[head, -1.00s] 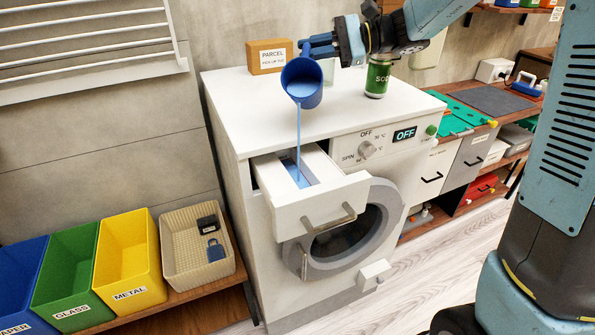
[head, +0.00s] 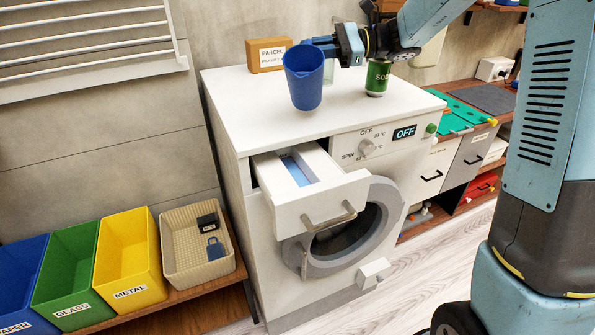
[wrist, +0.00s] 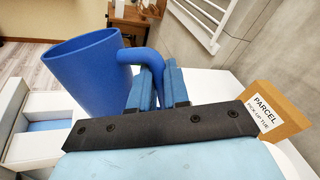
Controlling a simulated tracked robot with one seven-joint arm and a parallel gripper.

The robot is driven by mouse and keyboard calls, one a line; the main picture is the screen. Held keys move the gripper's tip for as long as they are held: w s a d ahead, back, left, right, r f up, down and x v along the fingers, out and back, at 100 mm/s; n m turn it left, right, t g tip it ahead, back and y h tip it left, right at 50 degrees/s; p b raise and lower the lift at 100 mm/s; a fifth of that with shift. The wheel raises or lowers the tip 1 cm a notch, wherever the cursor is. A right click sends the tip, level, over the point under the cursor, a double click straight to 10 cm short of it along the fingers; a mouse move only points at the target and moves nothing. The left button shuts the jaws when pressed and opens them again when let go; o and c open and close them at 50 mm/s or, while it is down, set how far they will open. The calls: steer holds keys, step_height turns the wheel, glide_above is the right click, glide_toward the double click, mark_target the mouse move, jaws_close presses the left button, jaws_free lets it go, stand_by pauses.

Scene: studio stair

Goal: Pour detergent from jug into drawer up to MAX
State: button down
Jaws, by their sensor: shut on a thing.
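The blue jug (head: 304,78) is held nearly upright above the washing machine top, behind the open drawer. My gripper (head: 318,46) is shut on its handle; the wrist view shows the fingers (wrist: 158,88) around the handle beside the jug body (wrist: 88,75). The white detergent drawer (head: 322,203) is pulled out of the washing machine (head: 225,110). Blue liquid (head: 296,170) shows in its compartment, and also in the wrist view (wrist: 45,126). No stream falls from the jug. The MAX mark cannot be made out, and the jug's inside is hidden.
A parcel box (head: 268,55) and a green soda can (head: 377,77) stand on the machine top. The machine's display (head: 404,133) reads OFF. Coloured bins, such as the yellow METAL bin (head: 128,262), and a beige basket (head: 170,262) stand at lower left.

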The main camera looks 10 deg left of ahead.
steer(key=shift+w+r+m+g+y+b, duration=0.1)
steer(key=shift+w+r+m+y+b, duration=0.15)
steer(key=shift+w+r+m+b, duration=0.4)
steer(key=shift+w+r+m+g+y+b, duration=0.1)
steer(key=shift+w+r+m+y+b, duration=0.15)
steer(key=shift+w+m+b, duration=0.65)
steer(key=shift+w+r+m+g+y+b, duration=0.1)
steer(key=shift+w+r+m+y+b, duration=0.1)
steer(key=shift+w+r+m+b, duration=0.6)
steer(key=shift+s+f+m+b, duration=0.25)
steer(key=shift+s+b, duration=0.1)
